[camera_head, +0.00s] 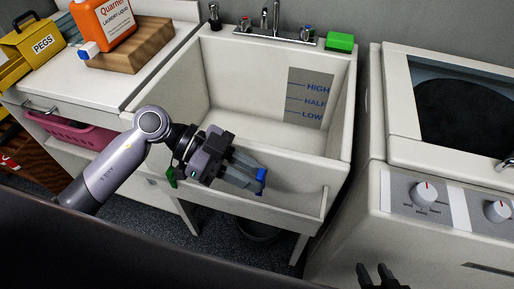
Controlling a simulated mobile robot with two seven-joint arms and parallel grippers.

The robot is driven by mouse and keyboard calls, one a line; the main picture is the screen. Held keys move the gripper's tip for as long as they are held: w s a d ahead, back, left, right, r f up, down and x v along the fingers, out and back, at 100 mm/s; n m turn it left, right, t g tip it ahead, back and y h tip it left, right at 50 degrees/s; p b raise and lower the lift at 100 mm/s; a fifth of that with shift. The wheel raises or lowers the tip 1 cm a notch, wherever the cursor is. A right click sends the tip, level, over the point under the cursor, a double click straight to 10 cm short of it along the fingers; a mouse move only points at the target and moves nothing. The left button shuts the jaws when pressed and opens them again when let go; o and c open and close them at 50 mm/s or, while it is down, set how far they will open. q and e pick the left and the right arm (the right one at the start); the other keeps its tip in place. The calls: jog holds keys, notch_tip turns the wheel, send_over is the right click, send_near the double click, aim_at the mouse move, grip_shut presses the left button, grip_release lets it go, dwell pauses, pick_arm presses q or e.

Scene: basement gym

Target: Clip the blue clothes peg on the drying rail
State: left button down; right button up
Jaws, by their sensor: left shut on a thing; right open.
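My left gripper (250,172) is shut on the blue clothes peg (261,180), in front of the sink's front wall. Only part of the peg shows, at the fingertips. A pale bar that looks like the drying rail (306,213) runs along the sink's front; my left gripper hides part of it. I cannot tell whether the peg touches it. A small green thing, perhaps another peg (171,177), is at the bar's left end. My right gripper (379,270) is open and empty at the bottom edge, in front of the washing machine.
The white sink (235,125) has a tap (270,22) and a green block (340,41) behind it. At left are a yellow PEGS box (36,48), an orange detergent bottle (103,22) on a wooden board (133,52), and a pink basket (70,131). The washing machine (372,150) stands at right.

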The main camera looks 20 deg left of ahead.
pick_arm(q)
jog(key=shift+w, duration=0.2)
dwell(0.4)
send_over(250, 201)
jog(key=shift+d+f+b, duration=0.1)
jog(key=shift+f+b, duration=0.25)
jog(key=shift+f, duration=2.85)
jog(key=shift+f+b, duration=0.4)
jog(key=shift+f, duration=0.65)
